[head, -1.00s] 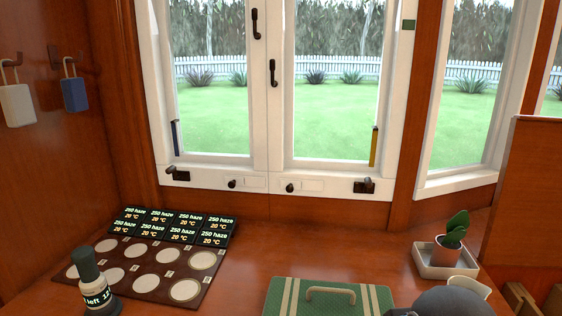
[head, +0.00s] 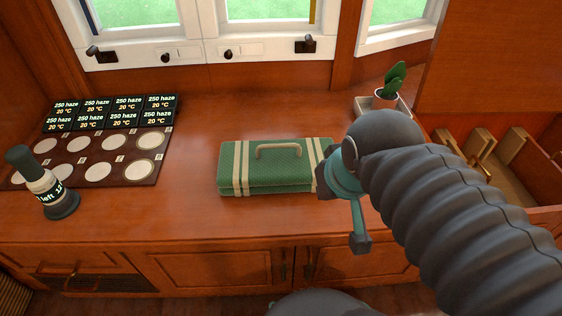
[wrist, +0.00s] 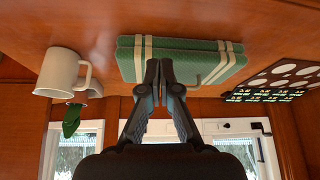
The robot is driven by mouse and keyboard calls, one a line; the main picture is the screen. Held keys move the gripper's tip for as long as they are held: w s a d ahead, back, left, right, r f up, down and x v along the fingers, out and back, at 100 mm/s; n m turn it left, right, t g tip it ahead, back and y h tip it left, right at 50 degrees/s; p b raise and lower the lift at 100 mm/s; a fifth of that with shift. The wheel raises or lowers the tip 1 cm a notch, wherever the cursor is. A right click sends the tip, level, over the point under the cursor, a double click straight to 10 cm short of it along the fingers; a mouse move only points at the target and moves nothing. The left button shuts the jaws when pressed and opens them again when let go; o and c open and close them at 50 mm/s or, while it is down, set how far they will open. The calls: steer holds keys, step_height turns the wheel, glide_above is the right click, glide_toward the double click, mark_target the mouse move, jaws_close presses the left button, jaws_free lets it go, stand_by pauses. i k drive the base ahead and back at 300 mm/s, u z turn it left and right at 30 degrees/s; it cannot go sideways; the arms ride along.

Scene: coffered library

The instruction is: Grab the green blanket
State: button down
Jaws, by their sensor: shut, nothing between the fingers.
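The green blanket (head: 268,168) is a flat, box-like folded bundle with cream stripes and a tan handle on top. It lies on the wooden counter in the middle of the head view. In the wrist view, which is upside down, the blanket (wrist: 185,62) is behind my fingertips. My gripper (wrist: 160,68) is shut and empty, its tips overlapping the blanket's near side in that view; contact cannot be told. In the head view my arm comes in from the right and ends beside the blanket's right end, hiding the fingertips.
A dark panel with pale discs (head: 103,158) and small displays, and a dark-capped bottle (head: 44,186), stand at left. A potted plant (head: 390,82) is behind my arm. A white mug (wrist: 61,73) shows in the wrist view. Open wooden compartments (head: 490,155) are at right. Counter between panel and blanket is clear.

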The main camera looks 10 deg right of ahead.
mark_target(246, 167)
steer(key=z, duration=0.05)
steer(key=k, duration=0.5)
steer(key=z, duration=3.6)
steer(key=k, duration=2.15)
steer(key=u, duration=1)
